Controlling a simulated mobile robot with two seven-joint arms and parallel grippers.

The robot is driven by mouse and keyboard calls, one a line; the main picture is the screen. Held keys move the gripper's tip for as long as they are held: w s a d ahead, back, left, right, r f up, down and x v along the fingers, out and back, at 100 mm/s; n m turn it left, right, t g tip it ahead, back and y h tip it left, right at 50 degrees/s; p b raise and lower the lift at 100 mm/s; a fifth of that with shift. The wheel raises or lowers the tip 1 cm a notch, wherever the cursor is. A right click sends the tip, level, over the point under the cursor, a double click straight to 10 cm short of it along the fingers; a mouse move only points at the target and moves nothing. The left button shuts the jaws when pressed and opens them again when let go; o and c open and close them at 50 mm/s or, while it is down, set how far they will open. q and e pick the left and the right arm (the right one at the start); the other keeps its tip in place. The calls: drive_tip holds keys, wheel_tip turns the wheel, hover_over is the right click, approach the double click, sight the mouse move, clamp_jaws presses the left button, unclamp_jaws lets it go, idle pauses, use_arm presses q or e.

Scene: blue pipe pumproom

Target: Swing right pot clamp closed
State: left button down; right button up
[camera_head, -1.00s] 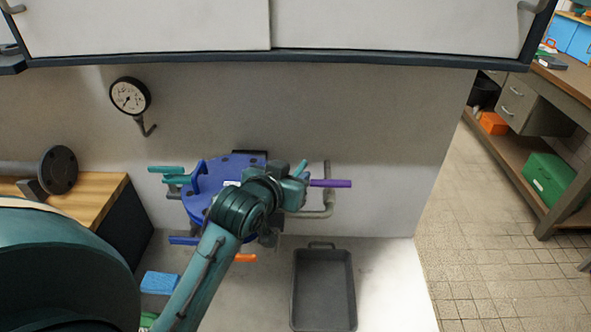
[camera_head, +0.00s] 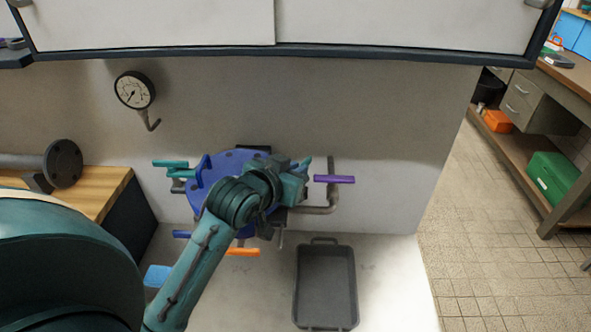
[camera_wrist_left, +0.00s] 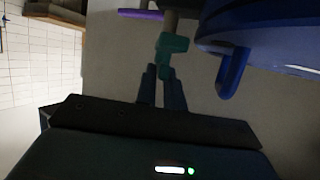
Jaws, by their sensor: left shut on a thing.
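The blue pot with its round bolted lid (camera_head: 228,162) stands against the wall, partly hidden by my left arm; its blue edge also shows in the left wrist view (camera_wrist_left: 265,30). A teal clamp (camera_head: 305,165) shows at the pot's right side, just past my left gripper (camera_head: 292,184). In the left wrist view the fingers (camera_wrist_left: 161,84) are shut on the lower end of the teal clamp (camera_wrist_left: 172,46). A similar teal handle (camera_head: 170,163) sticks out at the pot's left. How the clamp meets the lid is hidden. My right gripper is not in view.
A purple handle (camera_head: 334,179) on a grey pipe is close right of my gripper. An orange handle (camera_head: 243,252) sits below the pot. A grey tray (camera_head: 325,287) lies in front, a gauge (camera_head: 134,90) hangs on the wall, and a cabinet (camera_head: 290,53) overhangs above.

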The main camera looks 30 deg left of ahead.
use_arm(q)
drive_tip(key=shift+a+m+g+h, duration=0.2)
drive_tip(key=shift+a+m+h, duration=0.05)
drive_tip(key=shift+m+h, duration=0.75)
drive_tip(key=shift+a+m+g+h, duration=0.2)
drive_tip(key=shift+m+h, duration=0.7)
drive_tip(key=shift+h, duration=0.2)
drive_tip(key=c, duration=1.5)
unclamp_jaws()
drive_tip(key=shift+w, duration=0.1)
drive_tip(key=v, duration=1.2)
drive_tip(key=shift+w, duration=0.1)
drive_tip(key=shift+s+a+r, duration=0.25)
drive_tip(key=shift+s, duration=0.35)
drive_tip(key=shift+o, duration=0.3)
